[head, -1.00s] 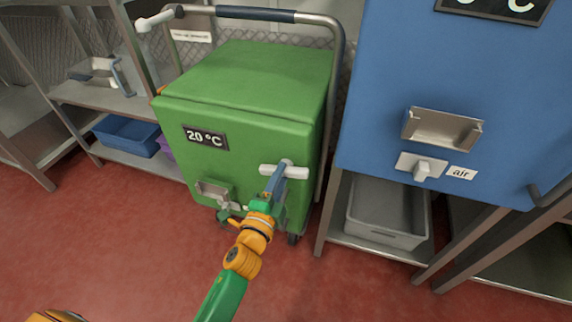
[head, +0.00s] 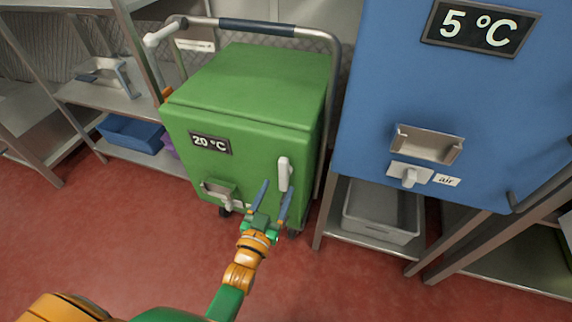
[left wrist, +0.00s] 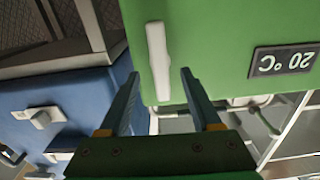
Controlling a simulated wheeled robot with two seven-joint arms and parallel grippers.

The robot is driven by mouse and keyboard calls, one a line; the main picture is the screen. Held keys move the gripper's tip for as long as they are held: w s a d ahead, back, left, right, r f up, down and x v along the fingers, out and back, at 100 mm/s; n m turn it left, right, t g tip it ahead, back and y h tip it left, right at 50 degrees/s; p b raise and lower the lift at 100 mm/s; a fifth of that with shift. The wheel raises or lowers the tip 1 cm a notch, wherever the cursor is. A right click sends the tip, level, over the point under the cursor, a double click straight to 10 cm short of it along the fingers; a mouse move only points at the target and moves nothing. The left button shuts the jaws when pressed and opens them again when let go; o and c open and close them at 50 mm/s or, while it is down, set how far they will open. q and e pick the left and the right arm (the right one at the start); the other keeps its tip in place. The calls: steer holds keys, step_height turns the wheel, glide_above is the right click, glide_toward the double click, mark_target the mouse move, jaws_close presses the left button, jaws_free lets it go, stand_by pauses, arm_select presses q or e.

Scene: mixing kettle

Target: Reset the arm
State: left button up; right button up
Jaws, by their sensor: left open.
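My left gripper (head: 274,187) is open and empty in front of the green box (head: 247,82), which carries a 20 °C display (head: 210,143). The box's white handle (head: 284,174) stands upright on its front, close to the fingertips. In the left wrist view, my left gripper (left wrist: 160,76) has its two blue fingers spread, with the white handle (left wrist: 157,58) showing between and beyond them, apart from both. My right gripper is not in view.
The blue unit (head: 370,110) with a 5 °C display (head: 482,27) and a white "air" knob (head: 410,177) stands at the right, above a grey bin (head: 383,213). A metal shelf with a blue bin (head: 130,132) is at the left. Red floor (head: 120,240) is open in front.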

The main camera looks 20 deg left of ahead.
arm_select(q)
steer(key=s, duration=0.3)
steer(key=shift+s+p, duration=0.1)
steer(key=shift+p, duration=0.25)
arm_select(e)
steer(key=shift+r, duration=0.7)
